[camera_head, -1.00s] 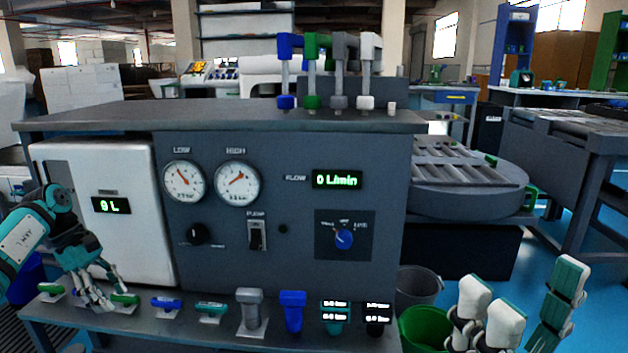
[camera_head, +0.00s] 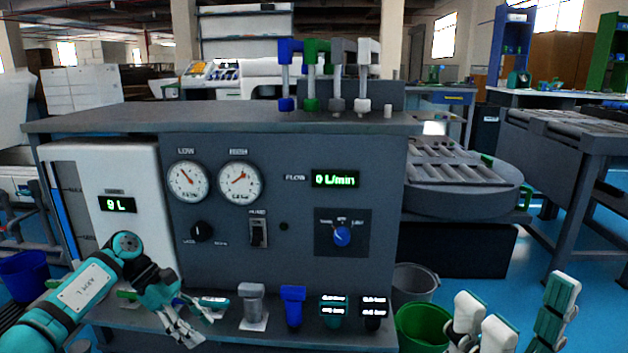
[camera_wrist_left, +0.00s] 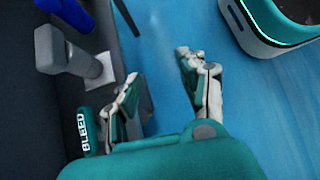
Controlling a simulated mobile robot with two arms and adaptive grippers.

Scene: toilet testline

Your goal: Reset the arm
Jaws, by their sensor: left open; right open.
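My left arm comes in from the left in the head view. Its left gripper (camera_head: 196,332) is low at the front edge of the test bench's lower shelf, with its fingers pointing down and right. In the left wrist view the left gripper (camera_wrist_left: 160,88) is open, with blue floor between its fingers and nothing held. My right gripper (camera_head: 483,345) is at the bottom right of the head view, partly cut off by the picture edge, open and empty over the floor.
The bench's lower shelf (camera_head: 262,340) holds a grey fitting (camera_head: 252,305), a blue fitting (camera_head: 293,306) and small displays (camera_head: 334,310). A green bucket (camera_head: 420,327) and a grey bucket (camera_head: 415,283) stand on the floor to the right. A green-labelled BLEED part (camera_wrist_left: 84,132) is near the left fingers.

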